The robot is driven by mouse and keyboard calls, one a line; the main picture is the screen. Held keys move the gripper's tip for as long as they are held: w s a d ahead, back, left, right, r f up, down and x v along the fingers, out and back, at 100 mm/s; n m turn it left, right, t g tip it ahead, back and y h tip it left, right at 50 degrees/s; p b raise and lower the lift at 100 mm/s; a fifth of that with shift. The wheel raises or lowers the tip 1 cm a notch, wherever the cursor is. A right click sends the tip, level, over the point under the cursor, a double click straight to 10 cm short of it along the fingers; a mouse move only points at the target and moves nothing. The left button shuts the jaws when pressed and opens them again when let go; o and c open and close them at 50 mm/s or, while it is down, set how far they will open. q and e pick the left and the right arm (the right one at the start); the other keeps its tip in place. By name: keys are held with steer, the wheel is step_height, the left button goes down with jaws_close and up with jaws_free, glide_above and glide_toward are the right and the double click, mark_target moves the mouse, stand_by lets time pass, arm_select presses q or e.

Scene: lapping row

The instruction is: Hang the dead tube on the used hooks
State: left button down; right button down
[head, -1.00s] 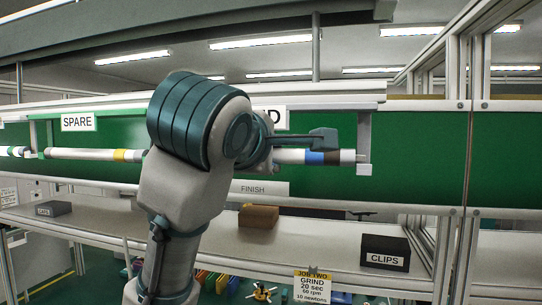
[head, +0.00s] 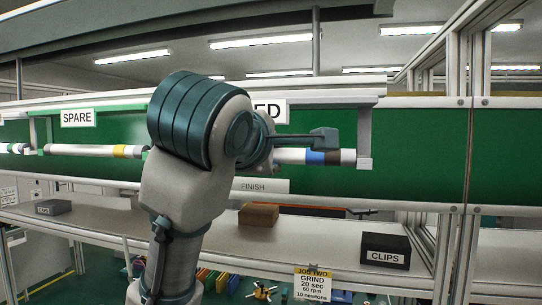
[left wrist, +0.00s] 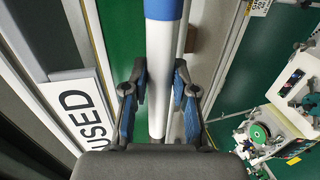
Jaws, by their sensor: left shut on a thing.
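The dead tube (head: 290,156) is white with blue and brown bands near its right end. It lies level in front of the green board under the USED sign (head: 270,111), whose first letters my arm hides. My left gripper (head: 270,150) is shut on the tube; its fingers flank the tube (left wrist: 158,70) in the left wrist view. The right used hook (head: 365,145) is a grey bracket at the tube's right end; I cannot tell whether they touch. The other used hook and the tube's left part are hidden behind my arm. My right gripper is not in view.
A tube with a yellow band (head: 85,150) hangs under the SPARE sign (head: 77,118) at left. The shelf (head: 330,232) below holds a black CLIPS box (head: 386,249), a brown block (head: 258,214) and a grey box (head: 53,207). The board right of the used hook is clear.

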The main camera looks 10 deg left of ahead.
arm_select(q)
steer(key=c, duration=0.8)
jaws_free()
steer(key=shift+c, duration=0.2)
steer(key=v, duration=1.2)
steer(key=shift+w, duration=0.1)
steer(key=shift+d, duration=0.1)
